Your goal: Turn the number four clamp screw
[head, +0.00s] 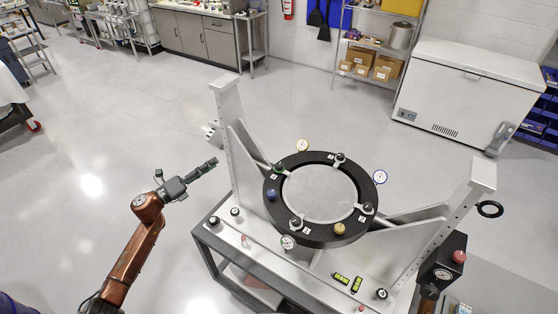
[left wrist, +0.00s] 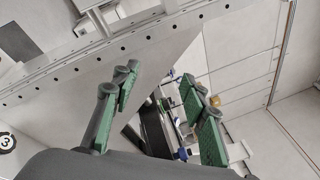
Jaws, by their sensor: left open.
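The mirror fixture carries a black ring (head: 322,238) around a pale round disc (head: 320,192). Clamps sit around the ring: a left one (head: 279,169), a top one (head: 340,158), a right one (head: 367,208) and a lower one (head: 296,223). Their small white tags are too small to read, so I cannot tell which is number four. My left gripper (head: 212,164) is open and empty, left of the fixture's left upright and apart from the ring. Its two green-padded fingers also show spread in the left wrist view (left wrist: 160,76). My right gripper is out of view.
The fixture's left upright (head: 228,110) stands between my left gripper and the ring; the right upright (head: 470,195) is opposite. A gauge box (head: 443,273) hangs at lower right. A round "3" mark (left wrist: 6,142) shows in the wrist view. The floor left of the fixture is clear.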

